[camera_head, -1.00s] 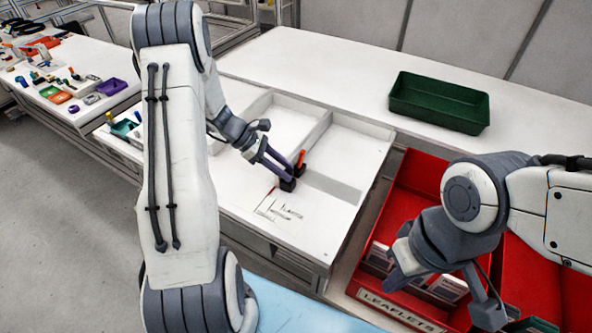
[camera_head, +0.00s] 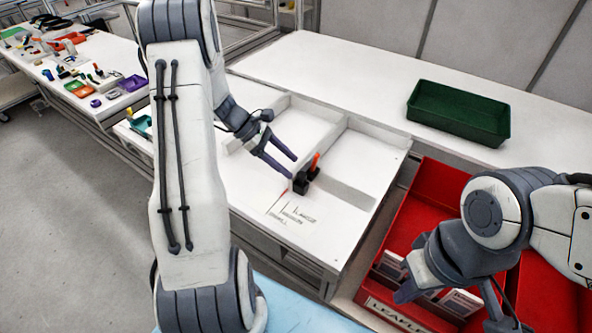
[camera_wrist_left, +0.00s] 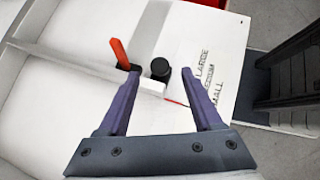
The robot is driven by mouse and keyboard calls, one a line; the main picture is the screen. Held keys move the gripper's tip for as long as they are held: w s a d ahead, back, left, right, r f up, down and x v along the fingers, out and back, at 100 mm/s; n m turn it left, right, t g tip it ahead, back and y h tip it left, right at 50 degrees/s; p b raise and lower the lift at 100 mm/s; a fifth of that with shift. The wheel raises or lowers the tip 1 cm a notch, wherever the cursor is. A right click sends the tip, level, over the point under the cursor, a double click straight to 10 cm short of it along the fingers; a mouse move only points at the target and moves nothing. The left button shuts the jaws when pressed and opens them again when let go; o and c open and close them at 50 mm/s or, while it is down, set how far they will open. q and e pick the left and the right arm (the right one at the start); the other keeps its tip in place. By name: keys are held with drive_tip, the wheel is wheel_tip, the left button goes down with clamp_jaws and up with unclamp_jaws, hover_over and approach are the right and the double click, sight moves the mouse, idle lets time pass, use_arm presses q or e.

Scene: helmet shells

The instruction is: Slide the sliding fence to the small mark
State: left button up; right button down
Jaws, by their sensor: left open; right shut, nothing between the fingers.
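The sliding fence is a white upright divider (camera_head: 335,137) with a black knob (camera_head: 301,183) and an orange-red lever (camera_head: 315,162) at its near end. In the left wrist view the knob (camera_wrist_left: 160,68) appears between my left fingertips, with the lever (camera_wrist_left: 119,52) to the left. My left gripper (camera_head: 293,167) is open and empty, its tips close to the knob; contact cannot be told. The printed size labels (camera_head: 292,217) lie on the white surface in front. SMALL (camera_wrist_left: 217,98) reads nearest the gripper body. A red line (camera_wrist_left: 176,101) shows beside the fence end. My right gripper (camera_head: 405,292) is shut and empty.
A red bin (camera_head: 428,190) with boxes and a LEAFLETS label stands right of the white tray, under my right arm. A green tray (camera_head: 458,112) sits on the back table. Small parts lie on the far-left table (camera_head: 60,90). The label area is clear.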

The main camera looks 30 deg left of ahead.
use_arm(q)
drive_tip(key=v, duration=0.6)
drive_tip(key=shift+a, duration=0.15)
drive_tip(key=shift+r, duration=0.15)
